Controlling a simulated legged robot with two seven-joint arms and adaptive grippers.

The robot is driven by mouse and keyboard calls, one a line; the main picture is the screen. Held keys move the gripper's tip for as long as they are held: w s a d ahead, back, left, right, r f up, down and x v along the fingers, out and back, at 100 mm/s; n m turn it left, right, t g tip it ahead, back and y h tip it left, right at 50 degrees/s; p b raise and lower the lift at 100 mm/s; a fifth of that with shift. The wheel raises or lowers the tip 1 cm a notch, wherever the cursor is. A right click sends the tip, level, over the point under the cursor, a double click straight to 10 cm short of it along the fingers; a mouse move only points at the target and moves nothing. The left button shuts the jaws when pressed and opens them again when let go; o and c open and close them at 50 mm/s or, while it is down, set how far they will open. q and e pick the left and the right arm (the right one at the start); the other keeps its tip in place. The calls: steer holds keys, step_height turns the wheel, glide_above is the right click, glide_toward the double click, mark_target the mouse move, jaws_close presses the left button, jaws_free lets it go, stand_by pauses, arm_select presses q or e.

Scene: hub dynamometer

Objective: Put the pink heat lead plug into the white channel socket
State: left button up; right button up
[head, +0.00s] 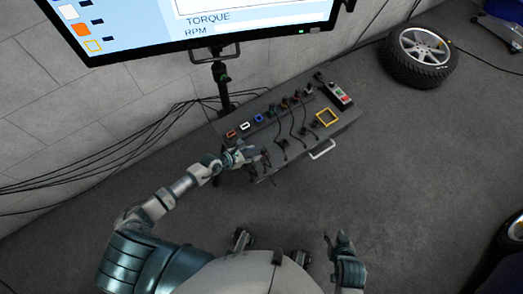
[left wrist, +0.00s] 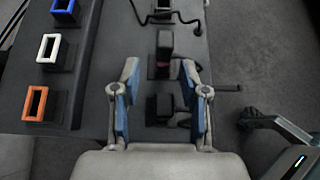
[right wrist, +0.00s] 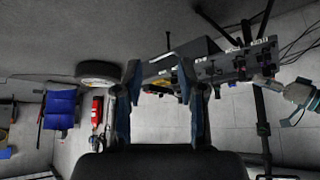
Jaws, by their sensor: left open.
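The white channel socket (left wrist: 42,48) sits between the orange and blue sockets in the left wrist view; it also shows in the head view (head: 244,127). A black plug (left wrist: 165,45) stands in a holder just beyond my left fingertips, with a small pinkish-red patch at its base beside the right finger. I cannot tell surely that it is the pink heat lead plug. My left gripper (left wrist: 161,70) is open over the panel, its fingers either side of the plug row and holding nothing; it also shows in the head view (head: 242,154). My right gripper (right wrist: 160,66) is open and empty, away from the panel.
An orange socket (left wrist: 35,103) and a blue socket (left wrist: 63,8) flank the white one. Another black plug (left wrist: 160,107) stands between my left fingers. Dark leads cross the panel. A monitor (head: 200,30) hangs behind; a wheel (head: 420,55) lies right. Floor in front is clear.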

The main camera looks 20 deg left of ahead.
mark_target(262, 152)
arm_select(q)
steer(key=x, duration=0.2)
steer(key=d+b+x, duration=0.1)
steer(key=x, duration=0.2)
steer(key=shift+s+r+b, duration=0.2)
steer(key=shift+r+b, duration=0.05)
steer(key=shift+b, duration=0.05)
steer(key=shift+w+a+f, duration=0.15)
steer(key=shift+w+f, duration=0.05)
steer(key=shift+w+a, duration=0.1)
steer(key=shift+a, duration=0.15)
steer(key=shift+d, duration=0.1)
arm_select(e)
steer(key=w+a+r+t+y, duration=0.1)
steer(key=w+a+r+t, duration=0.1)
steer(key=w, duration=0.4)
steer(key=shift+r+t, duration=0.55)
steer(key=shift+t, duration=0.65)
arm_select(q)
steer(key=shift+d, duration=0.3)
jaws_close()
arm_select(e)
steer(key=shift+d, duration=0.35)
arm_select(q)
steer(key=shift+a+r, duration=0.1)
arm_select(e)
steer(key=shift+a, duration=0.1)
